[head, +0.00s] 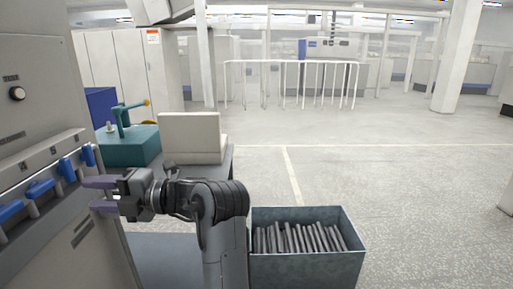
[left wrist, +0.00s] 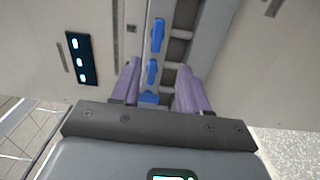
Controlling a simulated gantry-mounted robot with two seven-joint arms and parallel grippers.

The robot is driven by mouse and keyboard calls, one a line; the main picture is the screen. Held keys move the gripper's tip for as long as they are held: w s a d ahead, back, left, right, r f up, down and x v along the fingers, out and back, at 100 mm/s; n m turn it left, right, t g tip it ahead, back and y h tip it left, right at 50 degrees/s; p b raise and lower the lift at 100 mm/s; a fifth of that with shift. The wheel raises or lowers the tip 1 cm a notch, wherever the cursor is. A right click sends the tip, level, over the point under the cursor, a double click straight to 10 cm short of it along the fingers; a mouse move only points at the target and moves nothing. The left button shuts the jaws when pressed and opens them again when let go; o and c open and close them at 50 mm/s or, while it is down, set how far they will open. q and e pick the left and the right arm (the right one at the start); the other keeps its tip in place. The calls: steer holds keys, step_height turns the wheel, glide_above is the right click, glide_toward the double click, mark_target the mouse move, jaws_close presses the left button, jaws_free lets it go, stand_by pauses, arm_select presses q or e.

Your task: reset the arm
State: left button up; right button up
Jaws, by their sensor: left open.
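My left gripper (head: 103,195) is in front of the grey machine (head: 95,250) at the left of the head view. Its two purple fingers point left toward a row of blue parts in the machine's slot. In the left wrist view the fingers of the left gripper (left wrist: 156,85) are apart with nothing held between them. Blue parts (left wrist: 152,70) sit in a line just beyond the fingertips; I cannot tell whether a finger touches one. My right gripper is not in view.
A blue-grey bin (head: 306,268) holding several dark rods stands right of my left arm. Behind the arm are a teal box (head: 140,147) and a cream block (head: 190,135) on a dark table. The floor to the right is clear.

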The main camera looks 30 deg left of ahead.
arm_select(q)
steer(key=s+a+f+m+t+y+p, duration=0.3)
steer(key=m+y+p, duration=0.4)
steer(key=p, duration=0.7)
steer(key=w+d+f+m+t+h+p, duration=0.25)
steer(key=d+m+t+h+p, duration=0.35)
steer(key=m+t, duration=0.5)
steer(key=w+d+f+m+t+h+p, duration=0.2)
steer(key=d+f+m+t+h+p, duration=0.2)
steer(key=m+t+h+p, duration=0.65)
steer(key=s+d+f+m+g+h+b, duration=0.3)
steer(key=d+f+m+g+h, duration=0.15)
steer(key=d+m, duration=0.45)
steer(key=s+d+f+m+g+h, duration=0.2)
steer(key=s+d+f+m+g, duration=0.35)
steer(key=s+d+g, duration=0.4)
step_height(320, 180, up, 38)
steer(key=s+t+p, duration=0.1)
steer(key=s+p, duration=0.1)
steer(key=p, duration=3.6)
steer(key=shift+s+t, duration=0.15)
steer(key=shift+t, duration=0.2)
